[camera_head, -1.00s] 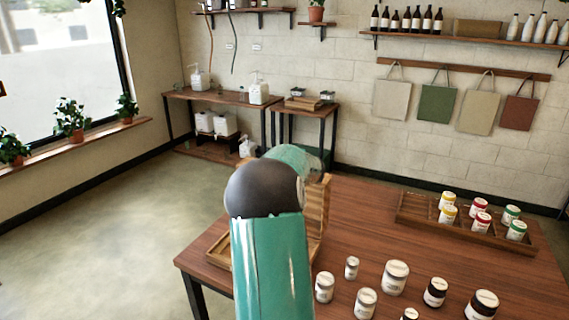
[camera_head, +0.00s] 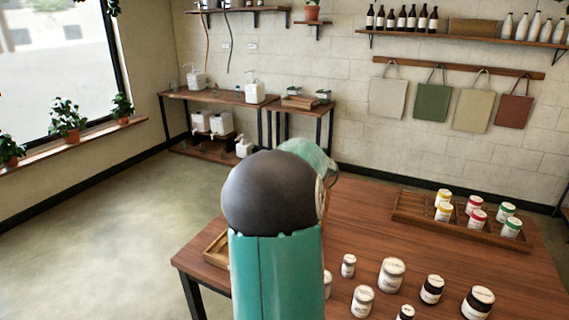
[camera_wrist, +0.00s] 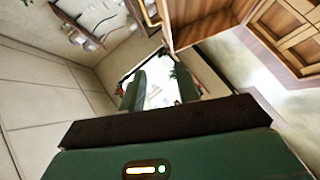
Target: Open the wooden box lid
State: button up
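The wooden box (camera_head: 214,250) stands at the left end of the table in the head view, mostly hidden behind my arm. In the wrist view its compartmented inside (camera_wrist: 291,38) is at the upper right. The box's wooden lid (camera_wrist: 203,20) shows at the top of the wrist view, raised at a steep angle from the box. My gripper (camera_wrist: 160,90) has its two green fingers apart with nothing between them. The fingers appear beside the lid and apart from it.
The brown table (camera_head: 372,220) holds several white and dark jars (camera_head: 392,275) at the front right. A wooden tray (camera_head: 410,207) with colored jars stands at the back right. A side bench (camera_head: 220,96) and shelves line the wall. The floor left of the table is clear.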

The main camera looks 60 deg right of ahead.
jog(key=v, duration=0.5)
